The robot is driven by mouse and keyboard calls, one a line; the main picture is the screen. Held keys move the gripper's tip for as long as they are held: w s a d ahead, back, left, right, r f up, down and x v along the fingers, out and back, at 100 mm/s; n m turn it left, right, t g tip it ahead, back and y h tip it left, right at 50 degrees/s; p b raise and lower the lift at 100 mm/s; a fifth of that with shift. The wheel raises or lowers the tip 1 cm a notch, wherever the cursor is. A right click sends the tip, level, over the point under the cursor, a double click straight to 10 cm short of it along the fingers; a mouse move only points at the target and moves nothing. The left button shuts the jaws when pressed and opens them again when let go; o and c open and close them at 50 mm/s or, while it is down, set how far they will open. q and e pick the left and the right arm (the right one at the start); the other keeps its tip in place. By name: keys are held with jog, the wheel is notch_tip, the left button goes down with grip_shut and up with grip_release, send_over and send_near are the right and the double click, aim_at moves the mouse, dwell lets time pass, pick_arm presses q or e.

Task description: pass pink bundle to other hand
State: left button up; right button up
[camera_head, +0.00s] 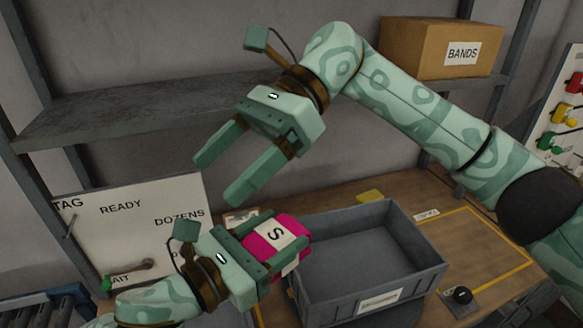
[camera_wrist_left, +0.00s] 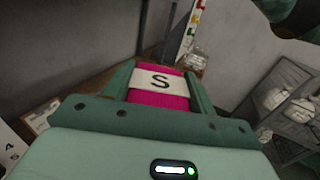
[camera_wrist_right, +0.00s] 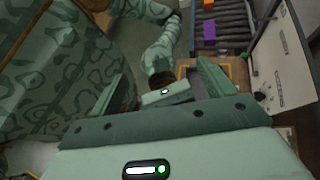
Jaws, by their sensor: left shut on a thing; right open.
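The pink bundle (camera_head: 291,228) has a white band marked S. It is gripped between the fingers of my left gripper (camera_head: 284,248), low in the head view and raised just left of the grey bin. The bundle also shows between the same fingers in the left wrist view (camera_wrist_left: 158,98). My right gripper (camera_head: 219,178) is open and empty, above and left of the bundle, apart from it. In the right wrist view its spread fingers frame my left gripper (camera_wrist_right: 163,95), and the bundle cannot be made out there.
The empty grey bin (camera_head: 433,262) stands on the wooden table (camera_head: 345,187). A white board (camera_head: 140,220) stands at the left. A grey shelf (camera_head: 130,110) runs behind, and a BANDS box (camera_head: 405,45) sits at upper right.

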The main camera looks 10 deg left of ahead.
aim_at(292, 218)
jog(key=f+t+h, duration=0.1)
jog(key=w+d+f+n+t+h, duration=0.1)
jog(key=f+t+h, duration=0.1)
jog(key=w+d+f+n+t+h, duration=0.1)
jog(key=h, duration=0.1)
jog(key=shift+f+t, duration=0.15)
jog(key=shift+t, duration=0.15)
jog(key=w+d+t+h, duration=0.2)
jog(key=d, duration=0.1)
jog(key=w+d+n+t+h, duration=0.1)
jog(key=w, duration=0.1)
jog(key=shift+d+f+h, duration=0.15)
jog(key=shift+f+h, duration=0.15)
jog(key=shift+w+d+f+t, duration=0.2)
jog(key=shift+f+t, duration=0.1)
jog(key=shift+t, duration=0.1)
notch_tip(292, 218, down, 11)
jog(key=shift+s+f, duration=0.1)
jog(key=shift+f, duration=0.1)
pick_arm(q)
jog(key=shift+d, duration=0.1)
pick_arm(e)
jog(key=shift+a, duration=0.1)
jog(key=c, duration=1.1)
pick_arm(q)
jog(key=o, duration=1.1)
jog(key=shift+s, duration=0.1)
pick_arm(e)
jog(key=shift+r, duration=0.1)
